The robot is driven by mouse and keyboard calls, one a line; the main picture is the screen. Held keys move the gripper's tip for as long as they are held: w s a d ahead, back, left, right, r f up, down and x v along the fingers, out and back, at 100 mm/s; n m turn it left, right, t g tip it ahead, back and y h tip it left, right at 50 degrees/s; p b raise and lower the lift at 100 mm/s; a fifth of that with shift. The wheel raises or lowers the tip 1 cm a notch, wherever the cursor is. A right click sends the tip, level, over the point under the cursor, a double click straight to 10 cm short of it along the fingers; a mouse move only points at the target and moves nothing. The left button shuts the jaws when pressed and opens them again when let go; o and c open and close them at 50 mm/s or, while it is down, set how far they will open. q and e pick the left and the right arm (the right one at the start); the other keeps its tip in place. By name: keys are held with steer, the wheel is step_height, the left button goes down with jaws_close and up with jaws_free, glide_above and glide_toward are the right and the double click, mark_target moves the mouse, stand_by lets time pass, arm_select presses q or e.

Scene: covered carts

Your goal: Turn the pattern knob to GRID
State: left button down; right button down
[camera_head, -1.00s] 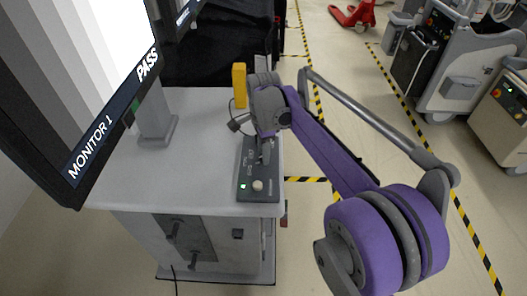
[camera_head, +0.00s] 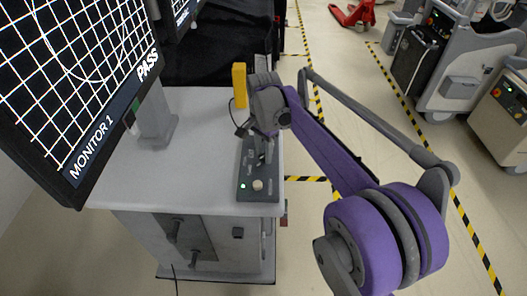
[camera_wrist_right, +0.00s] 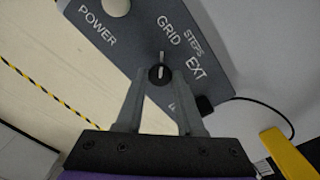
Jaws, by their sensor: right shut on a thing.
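The dark pattern knob (camera_wrist_right: 159,74) sits on the grey control box (camera_head: 258,192), among the labels GRID, STEPS and EXT in the right wrist view. Its white pointer line points up toward GRID. My right gripper (camera_wrist_right: 160,80) comes down over the box with its fingers shut on the knob. In the head view the right gripper (camera_head: 262,155) hides the knob. Monitor 1 (camera_head: 75,75) displays a white grid with a circle on black, with PASS on its frame. My left gripper is in neither view.
The box stands on a grey cart top (camera_head: 190,180). It carries a round light button (camera_head: 258,185) and a lit green lamp (camera_head: 243,186). A yellow block (camera_head: 239,85) stands behind the gripper. Other carts (camera_head: 455,70) stand at the right across open floor.

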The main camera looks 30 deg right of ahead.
mark_target(263, 156)
steer(key=c, duration=0.5)
jaws_free()
steer(key=shift+c, duration=0.2)
step_height(263, 156, up, 11)
steer(key=shift+p, duration=0.4)
steer(key=shift+f, duration=0.1)
steer(key=s+a+f+n, duration=0.1)
steer(key=s+a+n, duration=0.1)
steer(key=s+a+f+n+t, duration=0.1)
steer(key=s+a+f+n, duration=0.1)
steer(key=s, duration=0.1)
steer(key=s+a+f+n+t, duration=0.1)
steer(key=s+a+f+n, duration=0.1)
steer(key=s, duration=0.1)
steer(key=shift+s+f+n, duration=0.1)
steer(key=shift+s+n, duration=0.05)
steer(key=shift+n, duration=0.15)
steer(key=s+a+f+n+t, duration=0.1)
steer(key=s+a+f+n, duration=0.1)
steer(key=s+f+n, duration=0.2)
steer(key=s+a+f+n+t, duration=0.2)
steer(key=s+f+n, duration=0.2)
steer(key=s+f, duration=0.4)
steer(key=shift+a+n, duration=0.3)
